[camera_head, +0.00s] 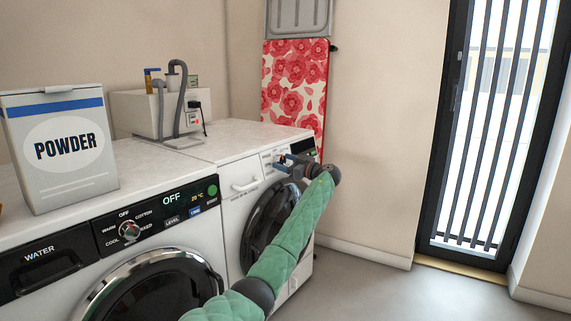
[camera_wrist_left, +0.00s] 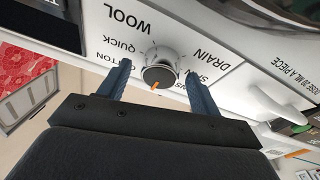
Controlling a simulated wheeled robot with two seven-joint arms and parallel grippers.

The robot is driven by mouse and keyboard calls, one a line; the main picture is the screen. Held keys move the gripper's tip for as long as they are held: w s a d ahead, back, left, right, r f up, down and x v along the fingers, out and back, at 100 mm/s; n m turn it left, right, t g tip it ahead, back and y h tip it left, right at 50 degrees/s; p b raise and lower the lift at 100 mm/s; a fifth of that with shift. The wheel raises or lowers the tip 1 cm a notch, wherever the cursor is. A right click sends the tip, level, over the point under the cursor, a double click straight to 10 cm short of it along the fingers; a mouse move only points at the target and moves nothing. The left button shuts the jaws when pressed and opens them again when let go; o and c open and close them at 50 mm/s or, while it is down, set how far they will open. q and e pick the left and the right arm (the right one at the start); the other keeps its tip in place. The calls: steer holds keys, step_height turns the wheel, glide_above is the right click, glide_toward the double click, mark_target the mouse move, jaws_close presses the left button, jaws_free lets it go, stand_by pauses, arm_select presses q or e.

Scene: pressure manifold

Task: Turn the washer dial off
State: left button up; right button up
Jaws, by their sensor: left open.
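The far white washer (camera_head: 232,200) has a round dial on its front panel. In the left wrist view the dial (camera_wrist_left: 160,66) is a silver knob with a dark face and an orange mark pointing toward the gripper body. Labels around it read WOOL, QUICK, COTTON, DRAIN and SPIN, upside down; the label at the mark is hidden. My left gripper (camera_head: 287,161) is open at this panel. In the left wrist view its blue fingers (camera_wrist_left: 158,71) stand on either side of the dial; I cannot tell if they touch it. My right gripper is out of view.
A nearer machine (camera_head: 216,242) has its own dial (camera_head: 129,231) and a display reading OFF. A POWDER box (camera_head: 68,150) stands on top, with a grey-white unit with pipes (camera_head: 140,112) behind. A floral ironing board (camera_head: 295,85) leans at the wall. The floor at right is clear.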

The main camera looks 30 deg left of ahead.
arm_select(q)
steer(key=d+p, duration=0.1)
steer(key=d, duration=0.6)
steer(key=shift+s+d+f, duration=0.25)
steer(key=shift+d+f, duration=0.1)
steer(key=shift+m, duration=0.3)
